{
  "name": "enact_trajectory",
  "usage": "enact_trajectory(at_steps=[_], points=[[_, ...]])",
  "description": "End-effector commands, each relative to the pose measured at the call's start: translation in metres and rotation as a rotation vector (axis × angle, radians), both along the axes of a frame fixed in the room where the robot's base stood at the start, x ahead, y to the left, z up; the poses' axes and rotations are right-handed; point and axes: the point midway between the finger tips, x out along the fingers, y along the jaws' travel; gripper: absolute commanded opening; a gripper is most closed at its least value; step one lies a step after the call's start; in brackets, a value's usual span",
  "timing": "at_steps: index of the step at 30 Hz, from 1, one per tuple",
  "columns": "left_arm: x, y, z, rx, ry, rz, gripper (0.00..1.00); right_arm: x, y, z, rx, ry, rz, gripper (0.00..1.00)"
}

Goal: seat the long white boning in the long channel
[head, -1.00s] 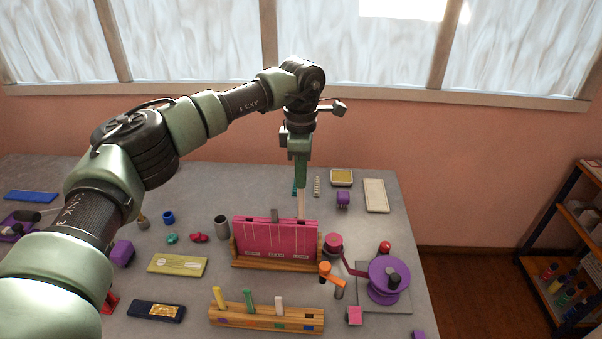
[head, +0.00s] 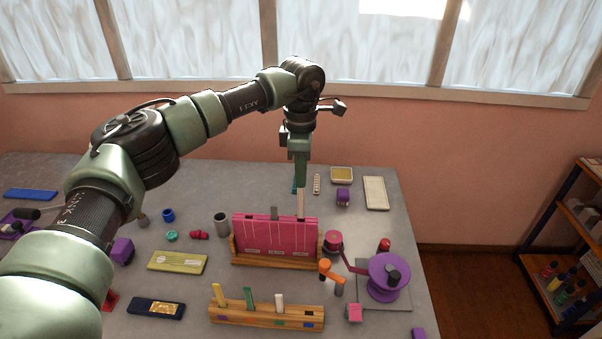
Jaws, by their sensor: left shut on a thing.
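My left gripper (head: 301,178) points straight down above the right part of the pink panel. It is shut on the long white boning (head: 300,204), which hangs upright below it. The boning's lower end is at the panel's top edge; I cannot tell whether it is inside a channel or just behind or above the edge. The pink panel (head: 258,240) stands upright in a wooden holder (head: 270,262) and has pale vertical channel lines. A grey strip (head: 274,213) sticks up from its top edge near the middle. My right gripper is not in view.
A wooden rack (head: 232,312) in front holds yellow, green and white pieces. A purple reel (head: 384,290), an orange-topped post (head: 328,270) and a pink round piece (head: 333,240) stand right of the panel. A grey cup (head: 221,224) is close on its left.

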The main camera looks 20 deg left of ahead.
Motion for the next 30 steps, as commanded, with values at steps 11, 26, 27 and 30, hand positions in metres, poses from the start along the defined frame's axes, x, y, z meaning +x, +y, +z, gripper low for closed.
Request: enact_trajectory(at_steps=[11,26,27,30], points=[[0.000,0.000,-0.015,0.000,0.000,0.000,0.00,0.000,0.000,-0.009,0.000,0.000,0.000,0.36],[0.000,0.000,-0.032,0.000,0.000,0.000,0.00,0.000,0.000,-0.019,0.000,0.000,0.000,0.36],[0.000,0.000,-0.034,0.000,-0.001,0.000,0.00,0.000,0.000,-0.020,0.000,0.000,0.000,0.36],[0.000,0.000,-0.037,0.000,-0.001,0.000,0.00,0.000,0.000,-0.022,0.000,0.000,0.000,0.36]])
